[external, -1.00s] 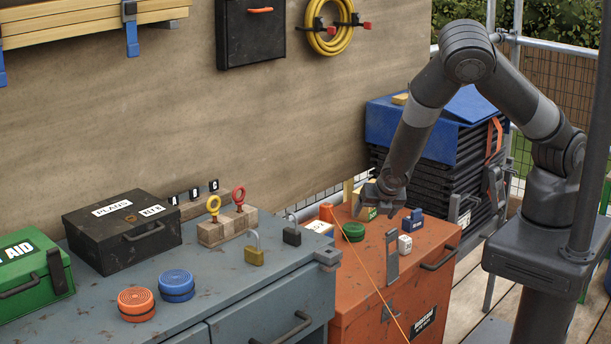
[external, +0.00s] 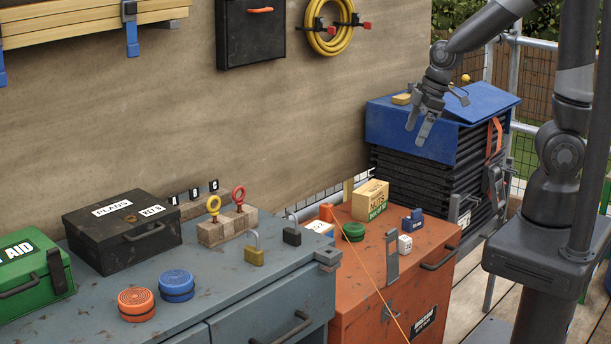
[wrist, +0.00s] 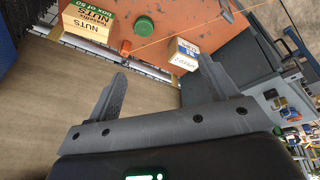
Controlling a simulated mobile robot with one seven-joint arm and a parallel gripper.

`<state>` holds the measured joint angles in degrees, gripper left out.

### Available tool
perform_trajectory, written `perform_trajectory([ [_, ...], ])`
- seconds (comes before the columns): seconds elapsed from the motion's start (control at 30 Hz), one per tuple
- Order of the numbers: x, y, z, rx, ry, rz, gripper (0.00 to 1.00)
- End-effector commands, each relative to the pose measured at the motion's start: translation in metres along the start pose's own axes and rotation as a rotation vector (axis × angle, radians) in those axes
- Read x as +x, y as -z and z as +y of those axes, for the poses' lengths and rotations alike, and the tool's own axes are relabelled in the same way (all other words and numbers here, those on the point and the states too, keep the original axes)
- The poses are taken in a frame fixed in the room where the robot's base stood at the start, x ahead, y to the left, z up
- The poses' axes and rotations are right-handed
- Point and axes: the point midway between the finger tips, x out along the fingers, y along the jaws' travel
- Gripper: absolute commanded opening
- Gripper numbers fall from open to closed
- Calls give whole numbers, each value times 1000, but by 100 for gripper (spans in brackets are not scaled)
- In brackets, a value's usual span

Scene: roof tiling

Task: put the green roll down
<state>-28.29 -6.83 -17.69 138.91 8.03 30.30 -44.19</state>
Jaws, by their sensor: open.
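The green roll (external: 353,231) sits flat on top of the orange chest (external: 385,262), left of centre. It also shows in the wrist view as a green disc (wrist: 144,26) on the orange surface. My gripper (external: 418,132) is open and empty, raised well above the chest near the blue-covered stack. In the wrist view its fingers (wrist: 165,85) are spread with nothing between them, and the roll lies apart from them.
On the chest, a nuts box (external: 371,199) stands behind the roll, with a blue object (external: 413,219) and a white cube (external: 404,244) to its right. Orange (external: 136,304) and blue rolls (external: 176,285) sit on the grey cabinet. A black stack (external: 430,180) stands behind.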

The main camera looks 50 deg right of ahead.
Motion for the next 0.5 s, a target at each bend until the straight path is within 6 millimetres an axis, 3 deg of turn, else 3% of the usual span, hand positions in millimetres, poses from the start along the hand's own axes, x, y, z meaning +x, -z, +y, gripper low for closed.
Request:
perform_trajectory([
  [0.03,-19,-5,3,62,-10,22,78],
  [0.2,-72,-27,4,274,-44,63,78],
  [0.5,-149,-75,-9,627,-161,115,78],
])
